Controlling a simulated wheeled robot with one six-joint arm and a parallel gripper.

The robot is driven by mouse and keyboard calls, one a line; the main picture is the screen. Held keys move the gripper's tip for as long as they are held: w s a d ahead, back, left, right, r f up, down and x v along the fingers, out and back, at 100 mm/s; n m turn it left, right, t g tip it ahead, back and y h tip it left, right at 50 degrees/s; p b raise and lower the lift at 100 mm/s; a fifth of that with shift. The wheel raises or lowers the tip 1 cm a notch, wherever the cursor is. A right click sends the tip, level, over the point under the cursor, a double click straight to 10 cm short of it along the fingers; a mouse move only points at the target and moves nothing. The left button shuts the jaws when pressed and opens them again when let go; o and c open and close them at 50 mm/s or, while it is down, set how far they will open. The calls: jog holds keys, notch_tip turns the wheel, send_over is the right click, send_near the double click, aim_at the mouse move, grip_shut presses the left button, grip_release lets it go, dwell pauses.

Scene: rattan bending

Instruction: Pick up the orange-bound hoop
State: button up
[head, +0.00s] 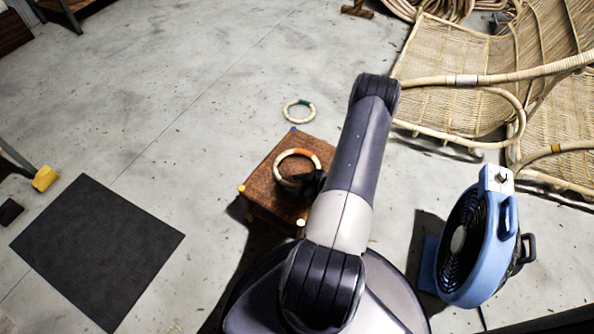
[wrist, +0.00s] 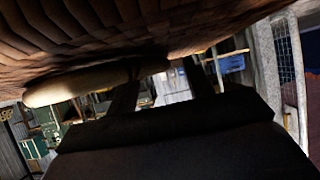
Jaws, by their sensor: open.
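The orange-bound hoop (head: 279,163), a pale ring with an orange wrap at its upper right, lies on the brown woven stool (head: 262,178) in the head view. My gripper (head: 312,182) is a dark shape at the hoop's lower right side, partly hidden by my arm. In the wrist view the hoop's pale rim (wrist: 82,84) runs from the left toward the fingers of my gripper (wrist: 160,88), close to the woven stool top (wrist: 180,25). The fingers are open; I cannot tell whether the rim lies between them.
A green-bound hoop (head: 289,115) lies on the floor beyond the stool. A blue fan (head: 478,245) stands at right, and rattan furniture (head: 460,110) fills the upper right. A black mat (head: 95,250) lies at left. The floor at upper left is mostly clear.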

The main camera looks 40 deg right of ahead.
jog(key=shift+x, duration=0.8)
jog(key=shift+c, duration=0.3)
jog(key=c, duration=1)
jog(key=shift+r, duration=0.1)
